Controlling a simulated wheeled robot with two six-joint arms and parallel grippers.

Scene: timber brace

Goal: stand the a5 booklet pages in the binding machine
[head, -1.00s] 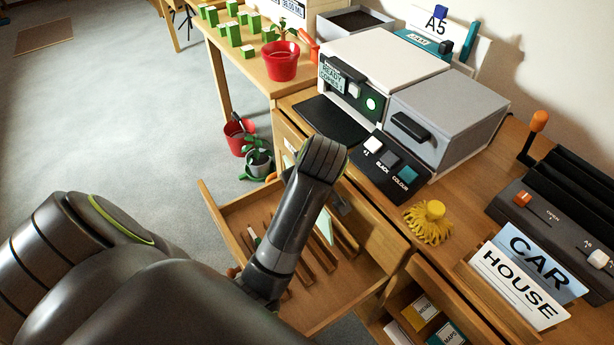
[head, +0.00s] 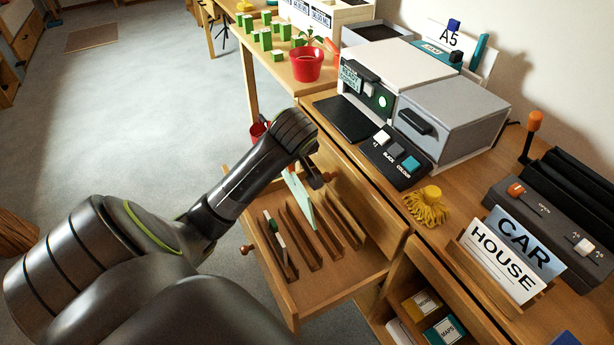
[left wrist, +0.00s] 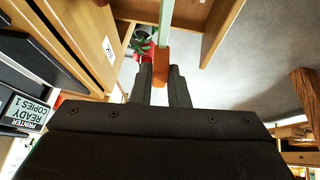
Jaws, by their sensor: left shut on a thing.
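My left gripper (head: 318,180) is above the open drawer. In the left wrist view its two fingers (left wrist: 161,76) are closed around the orange end (left wrist: 162,66) of a thin pale green piece (left wrist: 167,22). In the head view this pale green piece (head: 303,203) slants down into the drawer; its lower end is among the wooden dividers, and I cannot tell whether it touches them. The black machine with slots and an orange lever (head: 548,212), likely the binding machine, stands at the right. I cannot identify the A5 booklet pages. My right gripper is out of view.
The open drawer (head: 340,290) has several dividers and a white-and-green piece (head: 275,238). Above stand the printer (head: 405,70), its black button panel (head: 398,160), a yellow tassel (head: 428,207) and the CAR (head: 524,243) and HOUSE (head: 502,262) cards. A red plant pot (head: 306,65) stands behind.

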